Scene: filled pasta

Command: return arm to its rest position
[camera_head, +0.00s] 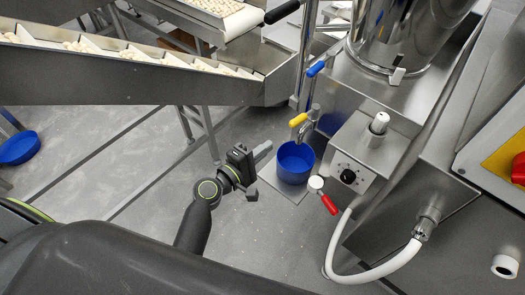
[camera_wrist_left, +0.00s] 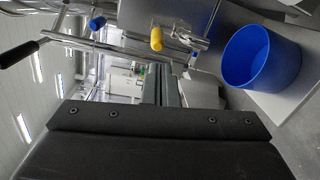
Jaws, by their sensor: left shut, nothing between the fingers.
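My left gripper (camera_head: 264,152) is in the middle of the head view, its arm coming up from the bottom left. It is shut and empty, left of a blue bucket (camera_head: 293,167) and apart from it as far as I can tell. In the left wrist view the shut fingers (camera_wrist_left: 161,88) point up the picture, with the blue bucket (camera_wrist_left: 258,57) to their right. My right gripper is in neither view.
A yellow-handled tap (camera_head: 299,119) stands above the bucket, with a blue handle (camera_head: 316,68) higher up. A control box (camera_head: 353,158) and white hose (camera_head: 345,277) are on the right. A conveyor (camera_head: 150,88) crosses the upper left. Grey floor (camera_head: 130,150) below it is open.

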